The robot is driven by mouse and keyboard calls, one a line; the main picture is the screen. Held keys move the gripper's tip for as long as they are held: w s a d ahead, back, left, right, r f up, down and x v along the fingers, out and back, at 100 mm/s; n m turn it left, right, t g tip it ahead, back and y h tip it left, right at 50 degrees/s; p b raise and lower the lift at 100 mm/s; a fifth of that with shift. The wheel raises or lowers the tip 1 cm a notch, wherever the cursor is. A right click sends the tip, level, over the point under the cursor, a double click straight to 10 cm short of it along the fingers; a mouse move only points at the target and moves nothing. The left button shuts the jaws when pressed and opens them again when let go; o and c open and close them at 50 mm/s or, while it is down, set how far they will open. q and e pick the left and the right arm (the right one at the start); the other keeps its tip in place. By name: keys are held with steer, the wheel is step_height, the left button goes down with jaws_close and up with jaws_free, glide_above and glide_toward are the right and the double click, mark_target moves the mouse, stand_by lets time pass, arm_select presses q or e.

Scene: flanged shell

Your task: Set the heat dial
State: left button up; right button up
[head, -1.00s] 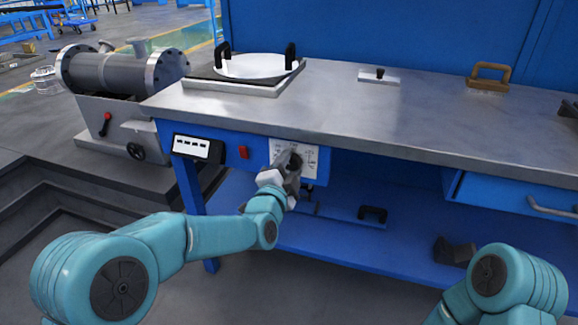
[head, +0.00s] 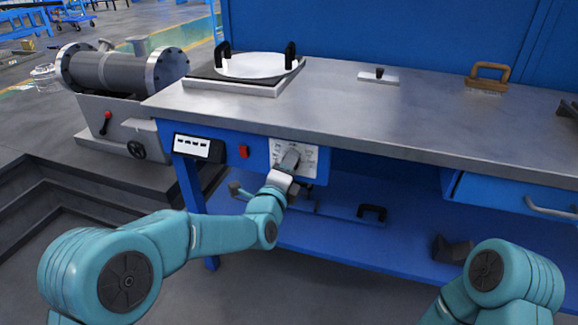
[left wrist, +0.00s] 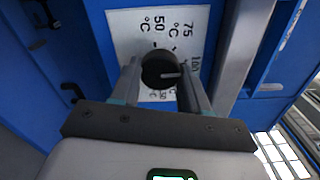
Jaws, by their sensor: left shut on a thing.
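The heat dial (left wrist: 160,70) is a round black knob with a white pointer line, on a white scale plate (left wrist: 118,30) with temperature marks. The plate also shows on the bench front in the head view (head: 309,158). My left gripper (head: 290,157) is at the dial, its fingers on either side of the knob and shut on it, as in the left wrist view (left wrist: 161,75). The pointer line points right in that view. The "50 °C" and "75 °C" marks show above the knob; marks at the right are partly covered by a finger.
Left of the plate are a red switch (head: 243,152) and a white display (head: 193,147). Above, the steel worktop (head: 330,105) carries a round lid (head: 255,66) with two black handles. A blue drawer (head: 510,190) is at the right.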

stand_by(0.3)
arm_select(q)
steer(key=o, duration=1.1)
steer(key=shift+c, duration=0.2)
steer(key=p+v, duration=0.2)
steer(key=v, duration=1.4)
steer(key=shift+s, duration=0.2)
steer(key=shift+a, duration=0.15)
